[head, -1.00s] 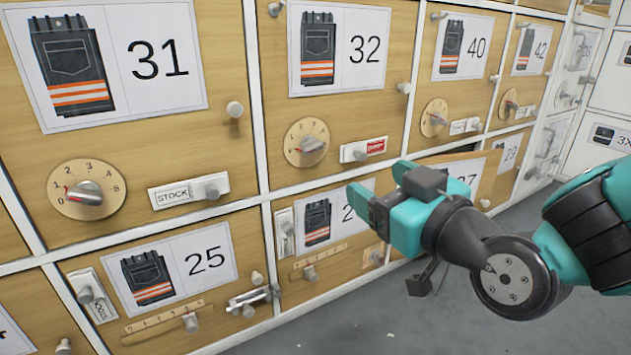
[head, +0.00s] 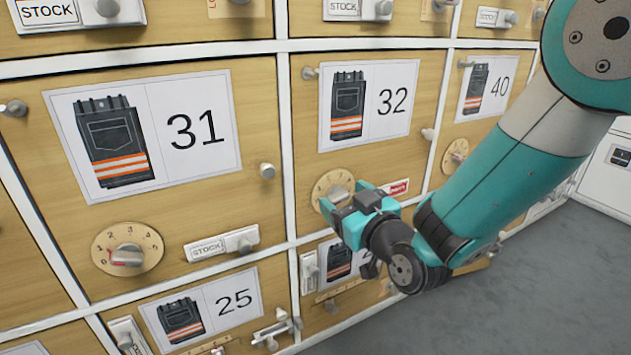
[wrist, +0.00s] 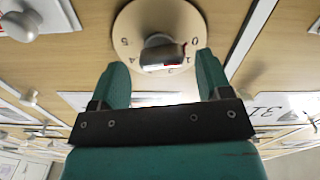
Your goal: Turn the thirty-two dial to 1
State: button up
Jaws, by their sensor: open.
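The thirty-two dial (head: 322,188) is a round wooden disc with a grey knob, on the door below the 32 picture label (head: 369,104). In the wrist view the dial (wrist: 128,28) is close ahead, with its knob (wrist: 160,50) between my fingertips. The knob's red mark lies at its right side in that view, near the 0. My gripper (head: 348,202) is open, its teal fingers on either side of the knob. I cannot tell whether they touch it. In the head view the fingers hide the dial's lower right part.
The 31 door at left has a similar dial (head: 127,249) and a STOCK slider (head: 221,244). A slider with a red tag (head: 397,188) is right of the thirty-two dial. Grey floor (head: 510,310) lies open at the lower right.

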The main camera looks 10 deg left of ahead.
jog(key=shift+w+a, duration=0.35)
jog(key=shift+c, duration=0.4)
jog(key=c, duration=0.8)
jog(key=shift+c, duration=0.2)
jog(key=shift+m, duration=0.4)
jog(key=m, duration=0.3)
jog(key=shift+d, duration=0.1)
jog(key=shift+w+d+m, duration=0.1)
jog(key=shift+m, duration=1.9)
